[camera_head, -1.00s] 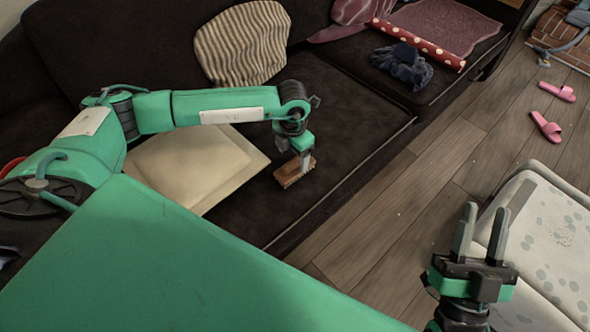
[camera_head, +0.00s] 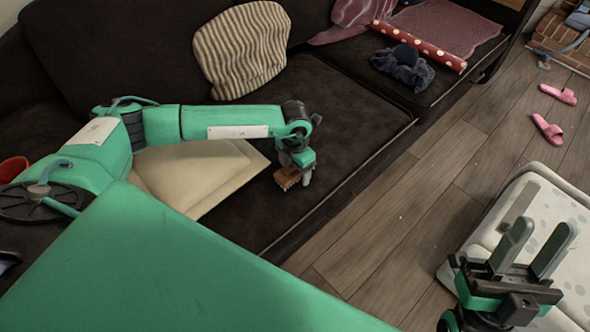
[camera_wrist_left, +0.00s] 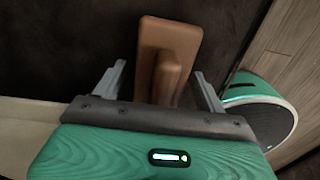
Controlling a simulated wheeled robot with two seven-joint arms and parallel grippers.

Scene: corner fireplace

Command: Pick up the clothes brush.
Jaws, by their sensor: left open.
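The clothes brush (camera_head: 286,178), a small brown block, lies on the dark sofa seat beside the cream cushion. My left gripper (camera_head: 300,172) is low over it and partly hides it in the head view. In the left wrist view the brown brush (camera_wrist_left: 166,55) shows between the two spread fingers of my left gripper (camera_wrist_left: 160,72), with a gap on each side. My right gripper (camera_head: 543,232) is open and empty, over the pale patterned surface at the lower right.
The cream cushion (camera_head: 200,175) lies left of the brush, and a striped cushion (camera_head: 240,50) leans on the backrest. Dark blue cloth (camera_head: 403,66) and a red dotted roll (camera_head: 420,46) lie farther right. Pink slippers (camera_head: 548,129) are on the wooden floor.

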